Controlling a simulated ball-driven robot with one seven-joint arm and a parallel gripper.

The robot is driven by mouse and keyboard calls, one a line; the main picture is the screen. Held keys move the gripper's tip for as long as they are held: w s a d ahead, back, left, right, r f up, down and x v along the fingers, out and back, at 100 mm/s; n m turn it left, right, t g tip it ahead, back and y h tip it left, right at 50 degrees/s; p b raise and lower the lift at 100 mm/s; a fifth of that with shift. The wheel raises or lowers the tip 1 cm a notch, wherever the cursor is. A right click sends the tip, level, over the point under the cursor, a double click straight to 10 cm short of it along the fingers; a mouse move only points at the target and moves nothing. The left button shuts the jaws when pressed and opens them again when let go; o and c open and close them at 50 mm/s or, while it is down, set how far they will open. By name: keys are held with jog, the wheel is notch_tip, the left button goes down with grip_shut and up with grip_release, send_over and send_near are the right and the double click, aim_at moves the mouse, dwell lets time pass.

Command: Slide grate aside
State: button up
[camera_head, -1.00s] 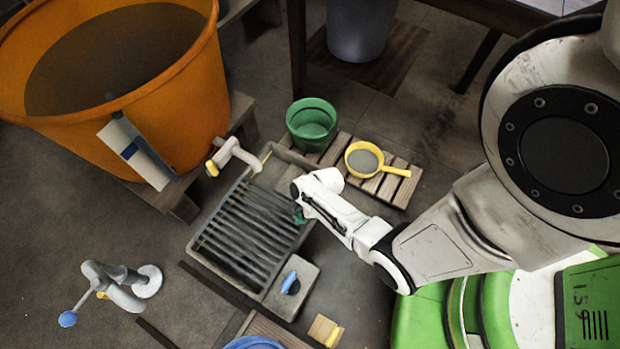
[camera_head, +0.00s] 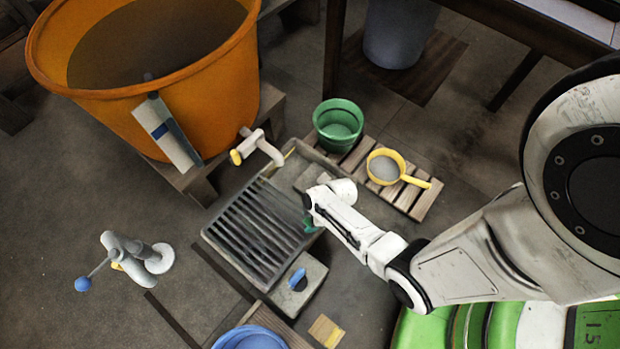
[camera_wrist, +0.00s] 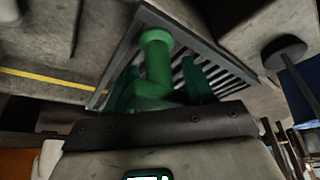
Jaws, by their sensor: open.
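The grate (camera_head: 258,226) is a dark slatted panel lying over a grey basin (camera_head: 318,160) on the floor in the head view. It also shows behind my gripper in the wrist view (camera_wrist: 222,76). My gripper (camera_head: 309,225) is at the grate's right edge, mostly hidden under my white wrist. In the wrist view my gripper (camera_wrist: 160,80) is open, with a teal finger on each side of a green round-headed post (camera_wrist: 156,58). The post stands in front of the slats. I cannot tell whether the fingers touch it.
A tap (camera_head: 258,146) juts over the basin from the orange tub (camera_head: 215,95). A green bucket (camera_head: 338,122) and yellow pan (camera_head: 386,166) stand on a pallet behind my wrist. A grey block with a blue handle (camera_head: 298,279) sits at the basin's near end.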

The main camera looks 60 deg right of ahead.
jog(key=p+v, duration=0.5)
jog(key=v, duration=0.5)
jog(key=shift+s+r, duration=0.2)
jog(key=shift+r, duration=0.2)
jog(key=a+r+m+g+h+p, duration=0.1)
jog(key=r+p, duration=0.5)
jog(key=r, duration=0.8)
jog(key=s+a+r+m+g+p, duration=0.1)
jog(key=a+r+m+p, duration=0.2)
jog(key=r+p, duration=0.4)
jog(key=s+a+r+m+h+p, duration=0.1)
jog(key=r+p, duration=0.6)
jog(key=r, duration=1.6)
jog(key=shift+s+a+r+m+g+h, duration=0.2)
jog(key=shift+s+a+m+g+h, duration=0.15)
jog(key=shift+a+m, duration=0.45)
jog(key=shift+d, duration=0.1)
